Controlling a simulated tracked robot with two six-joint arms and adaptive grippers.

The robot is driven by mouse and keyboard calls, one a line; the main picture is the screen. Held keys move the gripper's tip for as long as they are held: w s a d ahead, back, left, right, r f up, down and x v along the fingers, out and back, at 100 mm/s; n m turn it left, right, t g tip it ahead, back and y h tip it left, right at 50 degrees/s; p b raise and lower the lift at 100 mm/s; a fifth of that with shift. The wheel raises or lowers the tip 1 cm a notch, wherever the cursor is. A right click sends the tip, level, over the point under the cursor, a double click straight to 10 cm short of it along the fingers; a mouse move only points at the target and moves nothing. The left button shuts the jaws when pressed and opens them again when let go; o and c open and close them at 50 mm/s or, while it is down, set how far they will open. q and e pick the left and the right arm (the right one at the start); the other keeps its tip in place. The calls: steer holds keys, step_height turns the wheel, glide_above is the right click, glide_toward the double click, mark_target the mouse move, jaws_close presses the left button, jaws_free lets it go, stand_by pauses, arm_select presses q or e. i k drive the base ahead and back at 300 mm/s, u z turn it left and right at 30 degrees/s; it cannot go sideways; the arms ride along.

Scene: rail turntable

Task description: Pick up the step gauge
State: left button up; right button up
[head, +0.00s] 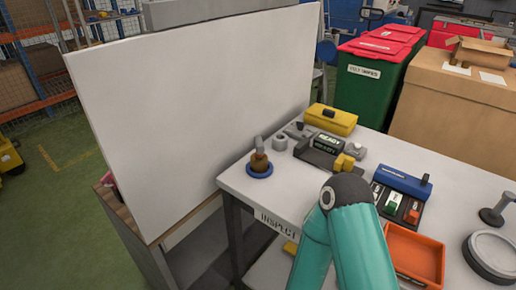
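I cannot tell for certain which item is the step gauge. A small yellow blocky piece (344,162) sits at the front right of a dark device marked READY (323,146), on the white table marked INSPECT (290,192). A brown stepped-looking piece with a grey top (259,160) stands upright in a blue ring (260,171) near the table's left edge. Neither of my grippers shows. A teal arm of mine, bent at a dark joint, rises in front of the table and hides part of it.
A yellow case (331,119) stands at the table's back. A blue box (403,181), an orange tray (413,254) and a round grey piece (490,257) lie to the right. A tall white panel (190,110) stands at the left. Red and green bins (370,80) stand behind.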

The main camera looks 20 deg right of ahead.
mark_target(259, 145)
steer(key=u, duration=1)
steer(key=i, duration=0.15)
steer(key=z, duration=2.5)
steer(key=k, duration=1.15)
steer(key=u, duration=1.2)
steer(key=i, duration=1)
steer(key=z, duration=0.15)
